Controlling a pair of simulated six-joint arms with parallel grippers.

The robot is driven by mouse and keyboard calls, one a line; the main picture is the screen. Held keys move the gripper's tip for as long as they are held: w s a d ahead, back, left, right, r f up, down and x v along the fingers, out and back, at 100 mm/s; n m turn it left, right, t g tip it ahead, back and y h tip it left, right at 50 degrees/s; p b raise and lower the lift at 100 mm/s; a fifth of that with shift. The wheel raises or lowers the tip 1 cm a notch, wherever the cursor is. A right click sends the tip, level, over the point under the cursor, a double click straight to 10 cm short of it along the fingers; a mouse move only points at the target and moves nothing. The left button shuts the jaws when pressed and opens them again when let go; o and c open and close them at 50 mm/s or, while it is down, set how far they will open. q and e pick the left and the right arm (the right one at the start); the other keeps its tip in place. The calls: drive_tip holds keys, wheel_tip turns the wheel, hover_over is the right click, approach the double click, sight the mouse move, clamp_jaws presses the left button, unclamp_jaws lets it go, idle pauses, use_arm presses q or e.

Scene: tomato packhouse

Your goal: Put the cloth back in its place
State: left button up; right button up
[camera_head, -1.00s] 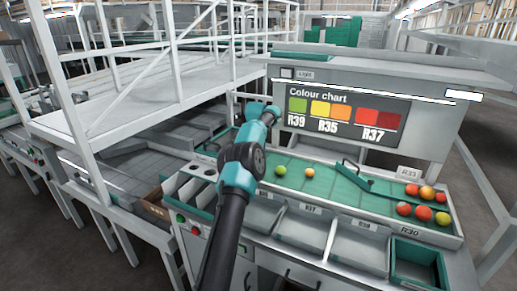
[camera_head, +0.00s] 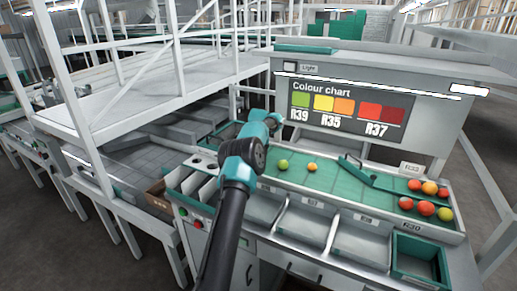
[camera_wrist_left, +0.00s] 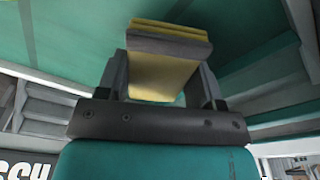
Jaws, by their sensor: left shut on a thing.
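The cloth (camera_wrist_left: 160,72) is yellow with a grey band across it in the left wrist view. My left gripper (camera_wrist_left: 163,82) is shut on it, with one finger at each side. My right gripper is not in view.
The green sorting mat (camera_head: 320,178) has two loose tomatoes at left and several at right by a diverter bar (camera_head: 370,181). Grey bins and a green crate (camera_head: 418,257) line the front. The colour chart board (camera_head: 345,112) stands behind. White railings are at left.

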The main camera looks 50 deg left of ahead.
use_arm(q)
drive_tip(key=shift+f, duration=1.15)
drive_tip(key=shift+f, duration=0.35)
drive_tip(key=o, duration=1.1)
drive_tip(key=shift+o, duration=0.2)
drive_tip(key=shift+c, duration=0.5)
drive_tip(key=shift+c, duration=1.1)
drive_tip(key=shift+r, duration=3.5)
